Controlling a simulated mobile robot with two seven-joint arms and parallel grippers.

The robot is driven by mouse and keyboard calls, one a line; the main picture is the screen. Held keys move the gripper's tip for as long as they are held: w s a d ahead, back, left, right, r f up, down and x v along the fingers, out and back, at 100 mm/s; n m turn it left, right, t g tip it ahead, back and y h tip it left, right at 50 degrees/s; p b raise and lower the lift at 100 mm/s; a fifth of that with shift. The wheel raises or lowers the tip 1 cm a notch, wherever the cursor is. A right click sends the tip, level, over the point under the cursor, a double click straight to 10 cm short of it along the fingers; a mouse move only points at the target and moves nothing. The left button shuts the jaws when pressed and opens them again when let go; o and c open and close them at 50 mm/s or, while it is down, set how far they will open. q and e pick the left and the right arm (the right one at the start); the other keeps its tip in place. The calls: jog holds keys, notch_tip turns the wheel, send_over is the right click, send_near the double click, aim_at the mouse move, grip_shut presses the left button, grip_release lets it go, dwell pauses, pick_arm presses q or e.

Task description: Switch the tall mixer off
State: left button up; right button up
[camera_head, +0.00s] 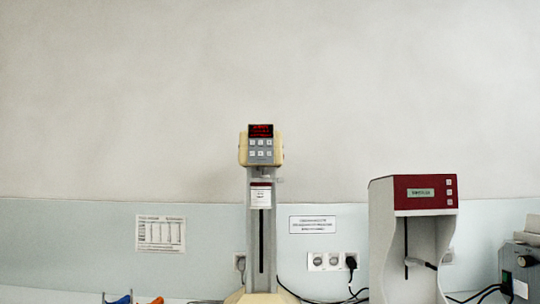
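The tall mixer (261,215) stands upright in the middle of the head view. Its cream head has a lit red display (260,131) with a grey panel of several small buttons (260,148) below it. A grey column with a white label and a dark vertical slot runs down to a cream base, which the lower picture edge cuts off. The text on the display is too small to read. Neither of my grippers is in view.
A red-and-grey machine (413,196) with a small display and side buttons stands to the right. A grey device (522,265) is at the right edge. Wall sockets (331,261) with black cables are between. Blue (118,299) and orange items show at bottom left.

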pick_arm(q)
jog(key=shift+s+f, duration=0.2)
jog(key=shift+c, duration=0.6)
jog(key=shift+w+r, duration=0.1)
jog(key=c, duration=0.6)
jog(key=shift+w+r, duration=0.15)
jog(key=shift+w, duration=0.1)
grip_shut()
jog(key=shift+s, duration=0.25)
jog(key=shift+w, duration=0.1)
